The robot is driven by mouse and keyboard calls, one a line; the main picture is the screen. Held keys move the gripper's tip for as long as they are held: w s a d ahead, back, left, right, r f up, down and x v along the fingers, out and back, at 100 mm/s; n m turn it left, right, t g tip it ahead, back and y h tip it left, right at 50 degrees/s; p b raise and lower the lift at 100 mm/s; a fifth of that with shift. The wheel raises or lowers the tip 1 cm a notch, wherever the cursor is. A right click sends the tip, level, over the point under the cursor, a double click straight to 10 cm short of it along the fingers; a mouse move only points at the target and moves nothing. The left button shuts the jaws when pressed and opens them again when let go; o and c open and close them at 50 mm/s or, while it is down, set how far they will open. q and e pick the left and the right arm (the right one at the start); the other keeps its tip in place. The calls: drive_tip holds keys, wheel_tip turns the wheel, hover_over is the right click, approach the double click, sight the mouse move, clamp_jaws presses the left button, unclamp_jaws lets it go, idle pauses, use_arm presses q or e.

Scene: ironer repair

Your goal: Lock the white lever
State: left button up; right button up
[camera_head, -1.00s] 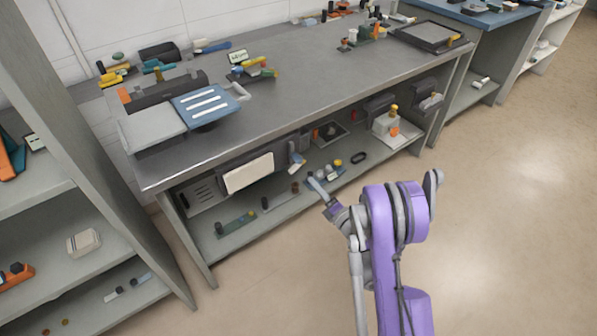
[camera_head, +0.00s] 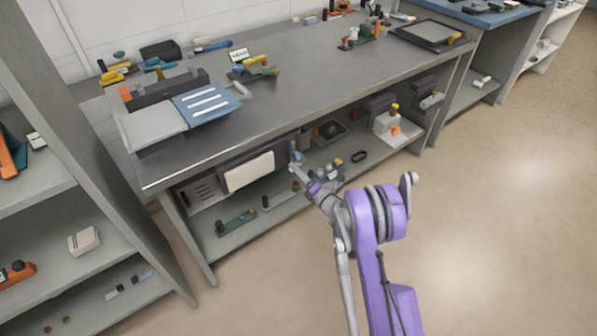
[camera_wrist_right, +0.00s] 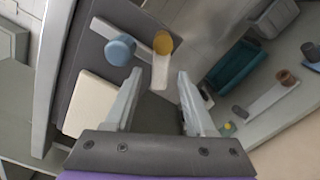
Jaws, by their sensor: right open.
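My right gripper (camera_head: 299,170) reaches under the grey workbench, at the right end of a dark panel with a cream pad (camera_head: 248,172). In the right wrist view the gripper (camera_wrist_right: 160,76) is open, its two fingers apart. The cream pad also shows there (camera_wrist_right: 93,104). My left gripper is out of view.
The workbench top (camera_head: 300,85) overhangs the reach. A lower shelf (camera_head: 275,215) holds small parts. In the wrist view a teal tray (camera_wrist_right: 236,66) and a pale bar with brown and green knobs (camera_wrist_right: 262,103) lie to the right. The floor in front is clear.

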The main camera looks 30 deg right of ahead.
drive_tip(key=shift+c, duration=0.3)
clamp_jaws()
drive_tip(key=shift+a+r+m+b, duration=0.1)
drive_tip(key=shift+r+m+b, duration=0.35)
drive_tip(key=shift+m, duration=0.55)
drive_tip(key=shift+a+r+m+b, duration=0.15)
drive_tip(key=shift+m+b, duration=0.35)
drive_tip(key=shift+m, duration=0.5)
drive_tip(key=shift+o, duration=0.3)
unclamp_jaws()
